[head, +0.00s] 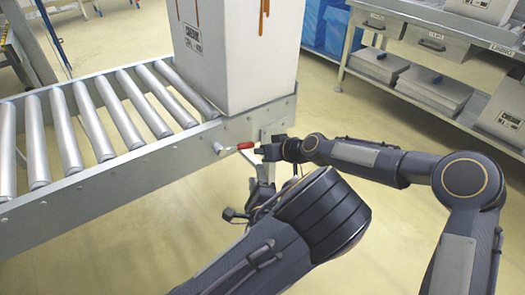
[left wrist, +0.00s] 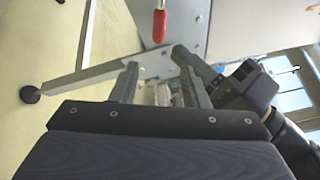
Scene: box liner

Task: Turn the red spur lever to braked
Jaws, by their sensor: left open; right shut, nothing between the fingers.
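The lever's red grip (head: 246,145) is on the side of the roller conveyor, near its right end and below the white carton. It also shows at the top of the left wrist view (left wrist: 158,24), beyond the gap between my left fingers. My right gripper (head: 263,150) is shut and empty, just right of the red grip; I cannot tell if they touch. It shows in the left wrist view (left wrist: 182,53) too. My left gripper (head: 247,196) is open, below the lever and partly hidden by its own wrist. Its two fingers (left wrist: 159,70) stand apart with nothing between them. The lever's marking is not readable.
The conveyor (head: 120,160) has metal rollers and a grey side rail. A tall white carton (head: 240,60) stands on its right end. A bench with drawers and flat boxes (head: 425,90) is at the back right. The floor between is clear.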

